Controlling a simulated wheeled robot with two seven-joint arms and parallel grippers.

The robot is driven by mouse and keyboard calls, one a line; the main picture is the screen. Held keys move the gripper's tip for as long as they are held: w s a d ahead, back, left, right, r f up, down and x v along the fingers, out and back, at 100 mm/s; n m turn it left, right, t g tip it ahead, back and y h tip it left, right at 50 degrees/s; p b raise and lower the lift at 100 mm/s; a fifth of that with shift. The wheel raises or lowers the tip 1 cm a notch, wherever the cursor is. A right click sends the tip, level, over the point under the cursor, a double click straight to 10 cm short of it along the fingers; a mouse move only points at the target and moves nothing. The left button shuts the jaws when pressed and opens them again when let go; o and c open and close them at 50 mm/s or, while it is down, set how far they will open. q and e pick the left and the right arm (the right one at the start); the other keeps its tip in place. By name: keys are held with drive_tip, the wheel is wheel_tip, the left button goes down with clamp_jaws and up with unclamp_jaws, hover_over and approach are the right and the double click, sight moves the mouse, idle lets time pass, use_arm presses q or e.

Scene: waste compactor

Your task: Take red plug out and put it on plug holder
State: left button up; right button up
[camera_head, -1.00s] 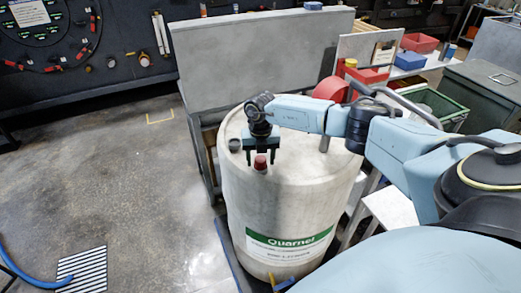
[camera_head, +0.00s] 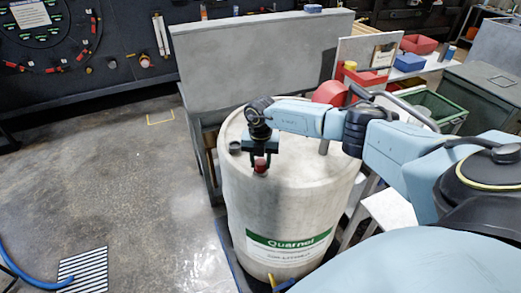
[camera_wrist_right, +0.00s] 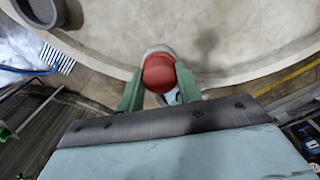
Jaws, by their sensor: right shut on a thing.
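The red plug (camera_head: 260,165) sits near the front left rim of the white drum (camera_head: 290,205) top. My right gripper (camera_head: 260,160) is lowered onto it from above, with its fingers on both sides of the plug. In the right wrist view the red plug (camera_wrist_right: 159,73) lies between the two green fingertips of my right gripper (camera_wrist_right: 160,88), which is shut on it. A pale collar shows around the plug's far side. A grey round holder (camera_head: 235,146) stands on the drum top just behind and left of the plug; it also shows in the right wrist view (camera_wrist_right: 40,10). My left gripper is not in view.
A grey panel (camera_head: 265,60) stands behind the drum. A red round part (camera_head: 329,92) and red and blue bins (camera_head: 410,62) are at the back right. The floor (camera_head: 110,170) left of the drum is mostly clear, with a striped grate.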

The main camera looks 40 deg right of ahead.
drive_tip(key=n+b, duration=0.1)
drive_tip(key=n, duration=0.2)
drive_tip(key=shift+f, duration=0.15)
drive_tip(key=shift+n+b, duration=0.55)
drive_tip(key=shift+n, duration=0.55)
drive_tip(key=shift+n+b, duration=0.45)
drive_tip(key=shift+n, duration=0.35)
drive_tip(key=n+b, duration=0.1)
drive_tip(key=n, duration=0.1)
drive_tip(key=shift+n, duration=0.8)
